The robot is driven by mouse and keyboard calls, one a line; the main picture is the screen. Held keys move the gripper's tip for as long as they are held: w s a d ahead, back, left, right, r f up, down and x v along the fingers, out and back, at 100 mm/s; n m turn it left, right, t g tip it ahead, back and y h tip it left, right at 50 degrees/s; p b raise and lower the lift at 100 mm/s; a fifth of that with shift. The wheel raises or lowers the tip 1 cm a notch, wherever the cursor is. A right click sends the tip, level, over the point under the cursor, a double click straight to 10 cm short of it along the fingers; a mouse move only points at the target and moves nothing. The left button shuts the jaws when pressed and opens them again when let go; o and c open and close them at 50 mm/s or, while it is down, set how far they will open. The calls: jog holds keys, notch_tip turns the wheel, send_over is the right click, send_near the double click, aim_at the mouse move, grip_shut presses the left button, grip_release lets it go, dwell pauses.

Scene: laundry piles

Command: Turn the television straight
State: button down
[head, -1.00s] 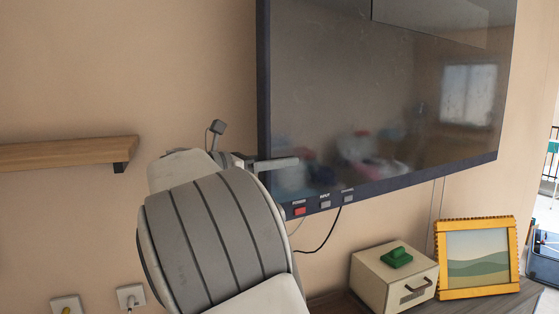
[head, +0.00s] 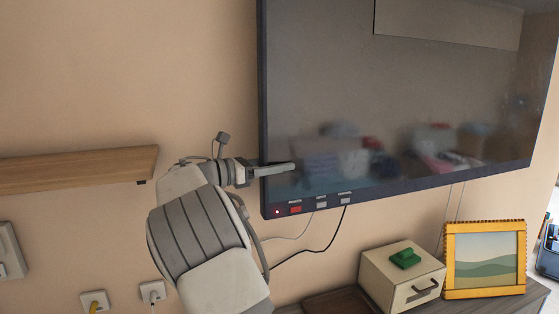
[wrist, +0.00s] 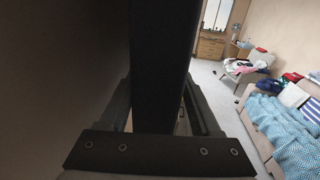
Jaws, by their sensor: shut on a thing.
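The television (head: 400,110) is a large dark wall-mounted screen filling the upper right of the head view. Its bottom edge rises toward the right in the picture. A small red light shows at its lower left corner, beside a few labelled buttons. My gripper (head: 274,170) is shut on the television's left edge near the bottom, with one finger across the front of the screen. The other finger is mostly hidden behind the edge. In the wrist view the dark edge of the television (wrist: 162,65) stands upright between my fingers.
A wooden shelf (head: 80,168) is on the wall at left. Cables hang below the television. A cream box (head: 385,285) with a green object (head: 405,258) and a yellow picture frame (head: 449,265) stand on a cabinet below. A sofa (wrist: 285,130) shows in the wrist view.

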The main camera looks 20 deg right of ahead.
jog(key=shift+w+r, duration=0.15)
jog(key=shift+c, duration=2)
grip_release()
jog(key=shift+o, duration=0.6)
